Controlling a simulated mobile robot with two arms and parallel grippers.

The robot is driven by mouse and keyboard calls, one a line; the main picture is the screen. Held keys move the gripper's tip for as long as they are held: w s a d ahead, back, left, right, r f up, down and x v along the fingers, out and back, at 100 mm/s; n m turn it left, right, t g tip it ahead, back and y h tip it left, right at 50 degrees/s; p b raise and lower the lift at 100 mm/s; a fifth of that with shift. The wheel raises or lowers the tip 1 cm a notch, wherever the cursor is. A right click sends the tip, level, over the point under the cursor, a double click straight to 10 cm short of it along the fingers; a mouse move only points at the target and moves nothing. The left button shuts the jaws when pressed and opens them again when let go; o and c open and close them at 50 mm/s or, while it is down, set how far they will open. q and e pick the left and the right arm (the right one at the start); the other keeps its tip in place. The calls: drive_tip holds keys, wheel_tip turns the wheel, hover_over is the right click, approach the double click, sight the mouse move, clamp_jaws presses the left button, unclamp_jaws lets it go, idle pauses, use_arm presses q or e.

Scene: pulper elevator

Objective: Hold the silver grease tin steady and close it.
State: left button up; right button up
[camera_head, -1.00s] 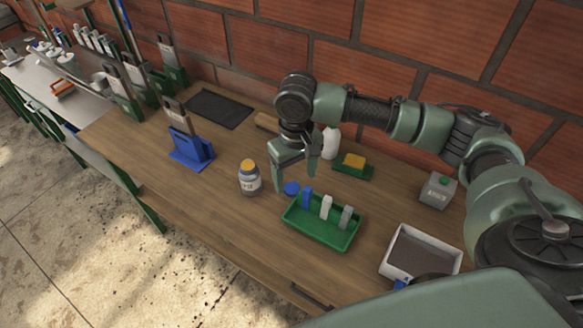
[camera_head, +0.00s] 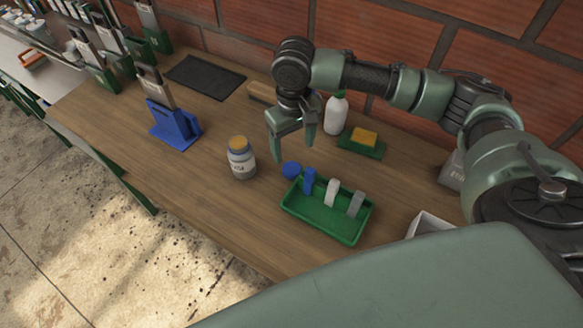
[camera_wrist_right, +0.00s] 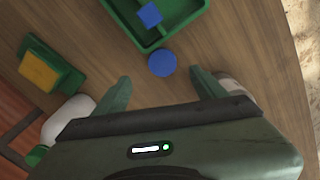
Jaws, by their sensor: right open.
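The silver-grey tin (camera_head: 241,160) with a pale label stands upright on the wooden bench in the head view. Its top shows yellow-tan; I cannot tell for sure whether this is grease. A round blue lid-like disc (camera_head: 291,170) lies to its right, near the green tray, and shows in the right wrist view (camera_wrist_right: 162,63). My right gripper (camera_head: 292,158) is open and empty, fingers pointing down, above the bench near the disc. In the right wrist view the disc is ahead between the fingertips (camera_wrist_right: 160,78), and the tin is partly hidden behind one finger. My left gripper is not in view.
A green tray (camera_head: 325,215) holds blue, white and grey upright pieces. A white bottle (camera_head: 336,116), a yellow sponge on a green holder (camera_head: 362,148) and the brick wall are behind. A blue stand (camera_head: 175,125) and dark mat (camera_head: 205,76) lie left.

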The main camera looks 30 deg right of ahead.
sight(292, 169)
drive_tip(key=shift+w+d+f, duration=0.1)
drive_tip(key=shift+w+f, duration=0.1)
drive_tip(key=shift+f, duration=1.25)
drive_tip(key=shift+s, duration=0.1)
drive_tip(key=shift+f+p, duration=0.15)
drive_tip(key=shift+p, duration=0.15)
drive_tip(key=f, duration=0.2)
drive_tip(key=f+p, duration=0.1)
drive_tip(key=shift+s+a+f, duration=0.1)
drive_tip(key=shift+a+f, duration=0.2)
drive_tip(key=shift+f, duration=0.65)
drive_tip(key=c, duration=1.4)
